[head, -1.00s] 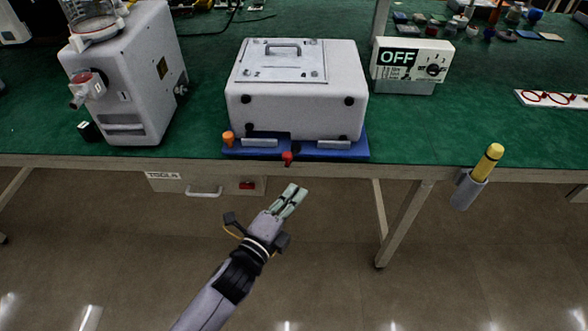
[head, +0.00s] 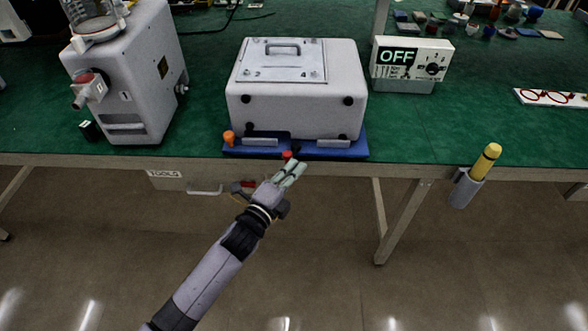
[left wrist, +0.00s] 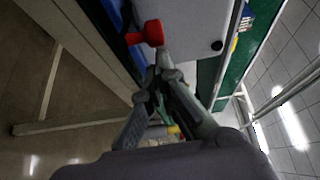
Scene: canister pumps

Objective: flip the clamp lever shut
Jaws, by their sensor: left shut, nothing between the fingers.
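The clamp lever shows as a red knob (head: 287,155) at the front edge of the blue base under the white box. The red lever end (left wrist: 148,33) also shows at the top of the left wrist view, just beyond my fingertips. My left gripper (head: 298,167) is shut and empty, right at the front edge by the knob. In the left wrist view its closed fingers (left wrist: 161,58) point at the lever. I cannot tell whether they touch it. The lever's arm is mostly hidden. My right gripper is not in view.
The white box (head: 295,100) stands on the blue base (head: 345,150) at the front of the green table. An orange knob (head: 229,137) is left of the lever. A drawer handle (head: 205,191) sits below the edge; a yellow-topped tool (head: 487,160) hangs at the right.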

